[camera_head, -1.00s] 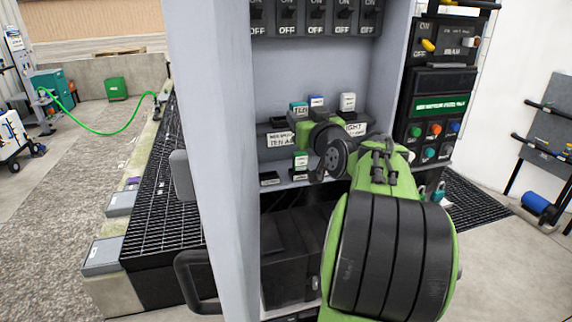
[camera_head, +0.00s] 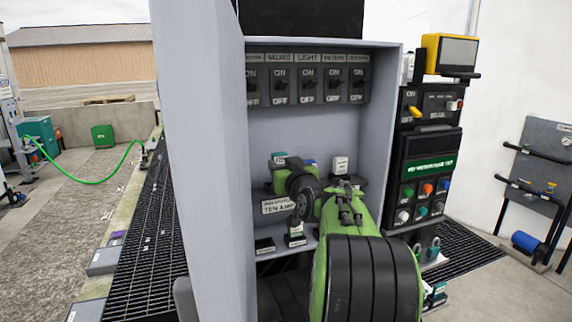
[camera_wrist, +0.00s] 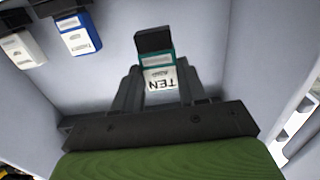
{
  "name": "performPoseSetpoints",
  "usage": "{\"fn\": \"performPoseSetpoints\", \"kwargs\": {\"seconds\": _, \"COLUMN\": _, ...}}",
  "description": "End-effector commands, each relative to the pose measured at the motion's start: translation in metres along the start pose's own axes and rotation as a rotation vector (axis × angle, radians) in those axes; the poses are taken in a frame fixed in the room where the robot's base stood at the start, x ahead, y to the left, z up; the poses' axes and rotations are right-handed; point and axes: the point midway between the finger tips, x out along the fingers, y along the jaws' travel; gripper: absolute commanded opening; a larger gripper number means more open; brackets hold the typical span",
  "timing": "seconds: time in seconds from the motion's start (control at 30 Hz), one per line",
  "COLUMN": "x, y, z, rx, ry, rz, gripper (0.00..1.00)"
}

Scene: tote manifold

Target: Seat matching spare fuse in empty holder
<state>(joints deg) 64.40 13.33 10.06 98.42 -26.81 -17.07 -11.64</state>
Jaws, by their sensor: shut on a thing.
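My gripper (camera_wrist: 158,95) is shut on a fuse (camera_wrist: 160,77) with a teal band, a black end and a label reading TEN. In the head view the held fuse's teal top (camera_head: 279,157) shows at the left inside the grey cabinet, partly hidden by my gripper (camera_head: 284,168). Blue (camera_head: 309,163) and white (camera_head: 340,164) fuses stand on the rack to its right; they also show at upper left in the wrist view. A TEN AMP label (camera_head: 276,207) is below.
A row of switches (camera_head: 308,84) is above the rack. The cabinet's left wall (camera_head: 200,160) stands close to my arm. A button panel (camera_head: 430,165) is to the right. My arm hides the right part of the rack and shelf.

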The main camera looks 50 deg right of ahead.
Motion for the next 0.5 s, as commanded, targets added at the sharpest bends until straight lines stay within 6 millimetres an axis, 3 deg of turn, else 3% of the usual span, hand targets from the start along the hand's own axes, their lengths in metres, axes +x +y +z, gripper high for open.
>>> {"fn": "performPoseSetpoints", "kwargs": {"seconds": 0.5, "x": 0.042, "y": -0.001, "z": -0.005, "rx": 0.002, "ry": -0.001, "rz": -0.001, "gripper": 0.01}}
